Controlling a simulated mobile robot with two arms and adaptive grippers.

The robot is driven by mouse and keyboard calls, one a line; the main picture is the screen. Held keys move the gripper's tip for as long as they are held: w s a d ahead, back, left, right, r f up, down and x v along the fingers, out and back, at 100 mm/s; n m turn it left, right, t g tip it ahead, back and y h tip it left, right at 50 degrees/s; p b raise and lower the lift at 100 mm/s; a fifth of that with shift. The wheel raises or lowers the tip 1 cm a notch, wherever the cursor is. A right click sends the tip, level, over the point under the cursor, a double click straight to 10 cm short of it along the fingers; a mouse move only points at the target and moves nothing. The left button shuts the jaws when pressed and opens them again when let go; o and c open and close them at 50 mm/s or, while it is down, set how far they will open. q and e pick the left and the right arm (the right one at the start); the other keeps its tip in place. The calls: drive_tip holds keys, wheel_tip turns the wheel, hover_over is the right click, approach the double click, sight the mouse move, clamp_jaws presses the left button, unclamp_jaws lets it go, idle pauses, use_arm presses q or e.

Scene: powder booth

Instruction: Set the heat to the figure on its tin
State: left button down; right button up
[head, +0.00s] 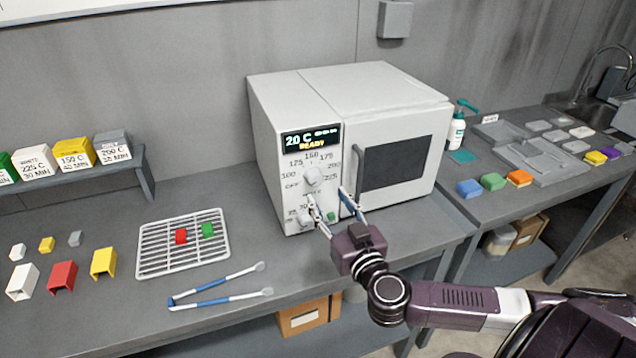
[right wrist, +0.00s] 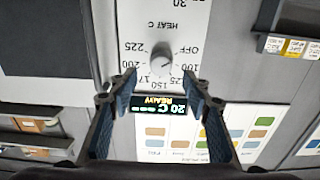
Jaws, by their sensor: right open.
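The grey-white oven (head: 345,85) stands on the bench; its display (head: 311,138) reads 20 C READY. The heat knob (head: 312,175) sits in a ring of figures from OFF to 225; I cannot tell its pointer's exact direction. It also shows in the right wrist view (right wrist: 162,62), beyond the fingertips. My right gripper (head: 329,197) is open and empty before the panel. Labelled tins stand on a shelf: white (head: 36,162) 225 C, yellow (head: 75,153) 150 C, grey (head: 113,148) 200 C, and green (head: 6,170), whose figure is cut off. My left gripper is not in view.
A wire rack (head: 160,262) holds a red piece (head: 181,236) and a green piece (head: 208,230). Blue-and-white tongs (head: 215,300) lie before it. A lower knob (head: 305,220) is close to my right fingers. Loose white, red, yellow and grey pieces lie at left.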

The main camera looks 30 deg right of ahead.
sight(317, 182)
drive_tip(key=x, duration=0.6)
drive_tip(key=shift+a+p, duration=0.1)
drive_tip(key=shift+p, duration=0.25)
drive_tip(key=shift+w, duration=0.65)
